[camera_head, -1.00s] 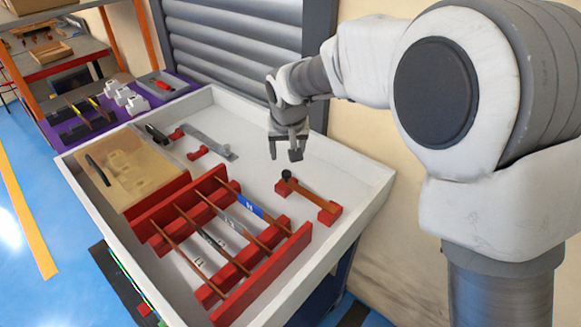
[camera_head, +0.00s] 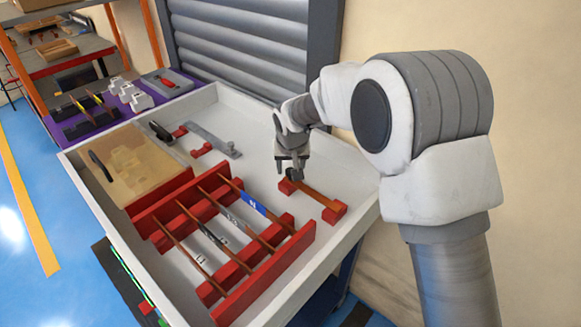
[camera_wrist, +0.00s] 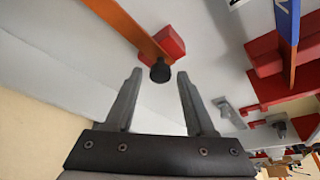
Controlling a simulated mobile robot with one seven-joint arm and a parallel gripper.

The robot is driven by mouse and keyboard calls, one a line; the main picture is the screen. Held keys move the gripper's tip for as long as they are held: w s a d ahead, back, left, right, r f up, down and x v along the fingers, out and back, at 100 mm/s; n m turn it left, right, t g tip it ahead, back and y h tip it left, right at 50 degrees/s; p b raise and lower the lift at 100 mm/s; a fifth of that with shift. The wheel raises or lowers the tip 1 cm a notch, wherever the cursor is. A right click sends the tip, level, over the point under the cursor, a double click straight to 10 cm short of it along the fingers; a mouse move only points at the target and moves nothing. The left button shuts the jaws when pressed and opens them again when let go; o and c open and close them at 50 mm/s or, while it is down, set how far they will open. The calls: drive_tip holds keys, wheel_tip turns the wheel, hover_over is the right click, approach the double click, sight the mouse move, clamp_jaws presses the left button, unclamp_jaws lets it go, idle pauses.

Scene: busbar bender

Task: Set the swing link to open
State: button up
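The likely swing link is a copper-orange bar (camera_head: 315,196) lying across two red blocks at the right of the white tray. It also shows in the wrist view (camera_wrist: 125,22), with a black round knob (camera_wrist: 160,70) at its near end beside a red block (camera_wrist: 172,42). My gripper (camera_head: 288,178) is above that knob end. In the wrist view its two fingers (camera_wrist: 159,74) are spread apart, and the knob appears between the fingertips. I cannot tell whether they touch it. In the head view my gripper mostly hides the knob.
A red rack (camera_head: 265,272) holding several thin bars, one with a blue label (camera_head: 242,199), stands left of the link. A wooden board (camera_head: 135,165) and a grey bar (camera_head: 215,141) lie farther back. The tray wall (camera_head: 358,205) is close on the right.

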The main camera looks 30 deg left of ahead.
clamp_jaws()
idle(1.2)
